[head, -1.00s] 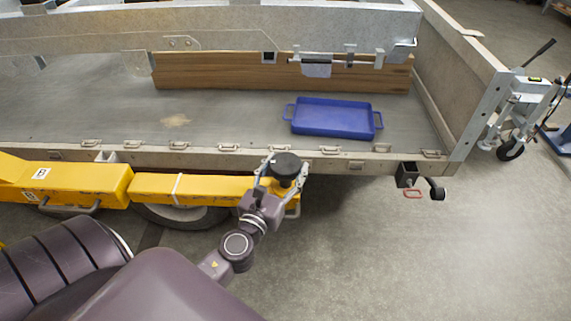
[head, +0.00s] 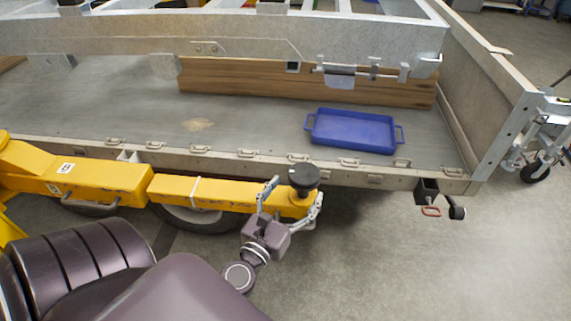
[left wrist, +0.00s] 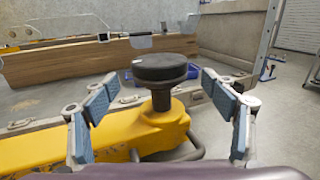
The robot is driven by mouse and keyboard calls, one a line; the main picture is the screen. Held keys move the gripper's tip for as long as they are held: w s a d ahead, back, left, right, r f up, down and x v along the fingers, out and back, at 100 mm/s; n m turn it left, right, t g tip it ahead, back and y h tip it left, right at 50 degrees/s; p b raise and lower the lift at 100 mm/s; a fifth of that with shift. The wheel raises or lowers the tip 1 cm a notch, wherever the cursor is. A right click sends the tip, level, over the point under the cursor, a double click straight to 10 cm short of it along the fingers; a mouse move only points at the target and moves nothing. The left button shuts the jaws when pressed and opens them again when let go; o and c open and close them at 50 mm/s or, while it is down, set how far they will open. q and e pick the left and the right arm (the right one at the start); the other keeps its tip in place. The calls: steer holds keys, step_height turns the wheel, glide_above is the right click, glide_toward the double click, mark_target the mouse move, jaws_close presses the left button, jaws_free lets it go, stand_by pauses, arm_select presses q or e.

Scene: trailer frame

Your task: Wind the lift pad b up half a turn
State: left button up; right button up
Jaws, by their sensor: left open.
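Lift pad b is a black round pad (head: 304,176) on a short stem at the end of a yellow lift arm (head: 215,193). It stands upright beside the trailer's edge. My left gripper (head: 294,198) is open, its fingers spread on the near side of the pad. In the left wrist view the black pad (left wrist: 160,70) and its stem stand between and beyond the blue-grey fingertips (left wrist: 160,88), with clear gaps on both sides. The fingers hold nothing. My right gripper is not in view.
The trailer bed's side rail (head: 225,154) runs close behind the pad. A blue tray (head: 352,131) and a wooden board (head: 230,77) are on the bed. A coupling with a red handle (head: 431,211) juts out at the right. The floor at the front right is free.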

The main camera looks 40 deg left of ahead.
arm_select(q)
steer(key=v, duration=0.6)
steer(key=shift+s, duration=0.25)
steer(key=s+f+n+g, duration=0.3)
steer(key=f+n, duration=0.2)
steer(key=f, duration=0.7)
steer(key=s+f+n+g+h, duration=0.1)
steer(key=s+f+n+g, duration=0.25)
steer(key=f, duration=0.85)
steer(key=s+f+n+g, duration=0.3)
steer(key=f+n, duration=0.2)
steer(key=f, duration=0.7)
steer(key=s+d+f+n+g+h, duration=0.1)
steer(key=s+d+f+n+g, duration=0.2)
steer(key=s+f+n, duration=0.6)
steer(key=s+d+f+n+g+h, duration=0.1)
steer(key=s+d+f+n+g, duration=0.2)
steer(key=s+f+n, duration=0.5)
steer(key=s+f+g, duration=0.1)
steer(key=s+f, duration=0.1)
steer(key=s, duration=0.3)
steer(key=shift+s+d+n+h, duration=0.3)
steer(key=shift+s+n+h, duration=0.05)
steer(key=shift+h, duration=0.05)
